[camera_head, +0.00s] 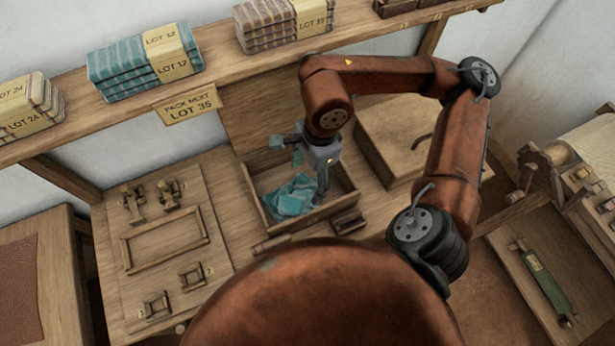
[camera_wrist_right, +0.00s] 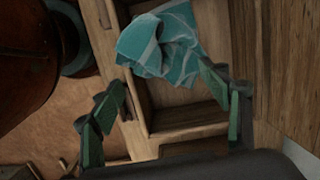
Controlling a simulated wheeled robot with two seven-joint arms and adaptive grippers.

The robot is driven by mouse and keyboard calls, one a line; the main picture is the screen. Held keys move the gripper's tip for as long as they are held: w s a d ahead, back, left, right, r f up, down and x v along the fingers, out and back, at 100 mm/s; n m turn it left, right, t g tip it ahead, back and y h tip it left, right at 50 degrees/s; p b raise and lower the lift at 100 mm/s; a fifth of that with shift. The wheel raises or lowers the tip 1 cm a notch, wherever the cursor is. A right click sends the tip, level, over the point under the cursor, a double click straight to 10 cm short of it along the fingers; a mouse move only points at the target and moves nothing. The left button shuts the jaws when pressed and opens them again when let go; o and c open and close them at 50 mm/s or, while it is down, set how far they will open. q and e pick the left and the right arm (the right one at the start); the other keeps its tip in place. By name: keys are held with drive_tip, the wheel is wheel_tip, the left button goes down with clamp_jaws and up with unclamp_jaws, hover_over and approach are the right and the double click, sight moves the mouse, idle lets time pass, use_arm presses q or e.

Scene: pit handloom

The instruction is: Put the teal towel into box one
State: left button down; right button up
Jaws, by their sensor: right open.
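The teal towel (camera_head: 290,198) lies crumpled inside an open wooden box (camera_head: 262,212) on the workbench, towards its left part. In the right wrist view the pale-striped towel (camera_wrist_right: 160,45) is bunched at one end of the box (camera_wrist_right: 185,132), with bare floor showing beside it. My right gripper (camera_head: 310,172) is over the box, fingers spread and empty; one finger reaches down near the towel's right side. In the wrist view the open fingers (camera_wrist_right: 165,112) stand apart with no cloth between them. I cannot read a number on the box. My left gripper is not in view.
A larger wooden box (camera_head: 400,130) stands right of the open box. A wooden board with frames and small fittings (camera_head: 165,240) lies at left. The shelf (camera_head: 250,65) above holds folded cloth stacks (camera_head: 145,65). A small wooden block (camera_head: 348,221) sits before the open box.

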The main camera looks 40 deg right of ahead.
wheel_tip(320, 180, up, 12)
drive_tip(key=d, duration=0.1)
drive_tip(key=shift+s+d, duration=0.15)
drive_tip(key=shift+d, duration=0.25)
drive_tip(key=shift+f, duration=0.1)
